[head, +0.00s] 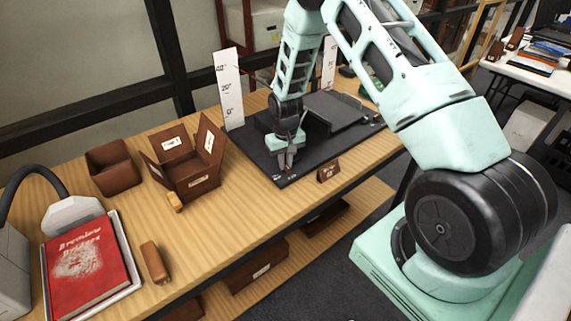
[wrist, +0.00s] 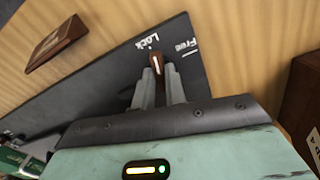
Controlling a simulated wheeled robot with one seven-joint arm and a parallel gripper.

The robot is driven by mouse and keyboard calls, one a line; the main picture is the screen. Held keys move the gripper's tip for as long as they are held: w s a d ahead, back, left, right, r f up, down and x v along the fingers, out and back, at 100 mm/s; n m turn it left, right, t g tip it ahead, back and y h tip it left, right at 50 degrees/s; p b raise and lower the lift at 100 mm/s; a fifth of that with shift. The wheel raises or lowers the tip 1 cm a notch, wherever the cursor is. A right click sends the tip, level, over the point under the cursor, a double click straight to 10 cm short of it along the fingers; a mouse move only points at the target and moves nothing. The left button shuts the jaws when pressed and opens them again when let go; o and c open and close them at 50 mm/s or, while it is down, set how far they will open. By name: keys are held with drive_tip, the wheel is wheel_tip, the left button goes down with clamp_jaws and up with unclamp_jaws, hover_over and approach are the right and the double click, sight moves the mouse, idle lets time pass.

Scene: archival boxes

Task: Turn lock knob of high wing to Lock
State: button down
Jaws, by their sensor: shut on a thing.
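My gripper (head: 286,163) reaches down to the near left corner of the black board (head: 278,178) on the table. In the wrist view its two grey fingers (wrist: 159,88) are shut on the brown lock knob (wrist: 156,62), one on each side. The knob's white mark points up, toward the space between the white words Lock (wrist: 147,42) and Free (wrist: 186,46), nearer Lock. The knob's lower part is hidden by my gripper. A dark wing panel (head: 338,109) lies on the board behind my gripper; I cannot tell which wing the knob belongs to.
A white angle scale (head: 231,88) stands at the board's back left, another (head: 328,64) farther back. A small brown sign (head: 328,171) stands by the front edge. An open brown box (head: 190,180), a brown tray (head: 112,167) and a red book (head: 84,262) lie to the left.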

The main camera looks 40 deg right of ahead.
drive_tip(key=shift+n+b, duration=0.3)
drive_tip(key=shift+n, duration=0.9)
drive_tip(key=c, duration=1.4)
unclamp_jaws()
drive_tip(key=shift+c, duration=0.2)
drive_tip(key=shift+r, duration=0.15)
wheel_tip(320, 180, up, 17)
drive_tip(key=b, duration=0.3)
drive_tip(key=shift+r, duration=0.1)
